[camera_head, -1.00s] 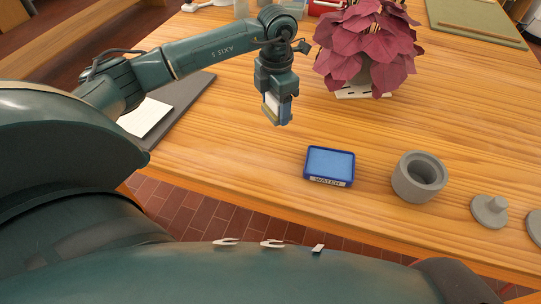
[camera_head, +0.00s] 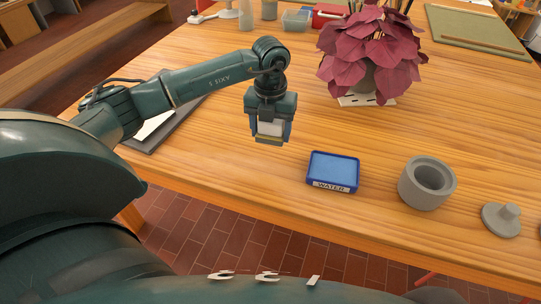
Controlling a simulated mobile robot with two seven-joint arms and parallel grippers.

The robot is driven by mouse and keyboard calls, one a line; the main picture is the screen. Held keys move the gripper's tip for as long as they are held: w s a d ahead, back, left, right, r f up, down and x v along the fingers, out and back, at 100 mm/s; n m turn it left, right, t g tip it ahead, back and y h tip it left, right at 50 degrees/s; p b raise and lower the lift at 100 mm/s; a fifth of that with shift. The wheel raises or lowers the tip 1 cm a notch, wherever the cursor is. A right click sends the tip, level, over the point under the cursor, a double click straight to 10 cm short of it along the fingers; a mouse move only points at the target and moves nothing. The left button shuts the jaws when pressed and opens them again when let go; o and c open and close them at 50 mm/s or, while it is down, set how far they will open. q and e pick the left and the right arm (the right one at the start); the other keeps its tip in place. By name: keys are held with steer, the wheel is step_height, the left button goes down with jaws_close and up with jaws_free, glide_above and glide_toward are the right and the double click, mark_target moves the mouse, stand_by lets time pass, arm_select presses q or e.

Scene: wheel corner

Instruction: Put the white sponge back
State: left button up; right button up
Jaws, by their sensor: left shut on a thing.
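My left gripper (camera_head: 270,132) points down over the table, left of the blue water tray. It is shut on the white sponge (camera_head: 270,128), which shows pale between the fingers with a yellowish lower edge. Whether the sponge touches the table is hard to tell. The blue tray (camera_head: 333,187), labelled WATER, lies on the table just to the right and nearer to me, with a light blue inside. My right gripper is not in view.
A grey stone pot (camera_head: 427,183) and a grey knobbed lid (camera_head: 502,219) stand right of the tray. A red-leaved plant (camera_head: 370,50) stands behind. A dark board (camera_head: 167,125) with a white sheet lies under my left arm. The wooden table (camera_head: 300,95) is clear around the gripper.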

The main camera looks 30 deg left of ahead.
mark_target(270, 161)
arm_select(q)
step_height(270, 161, down, 8)
steer(key=shift+r, duration=0.2)
steer(key=shift+f, duration=0.15)
steer(key=shift+f, duration=0.15)
steer(key=o, duration=0.9)
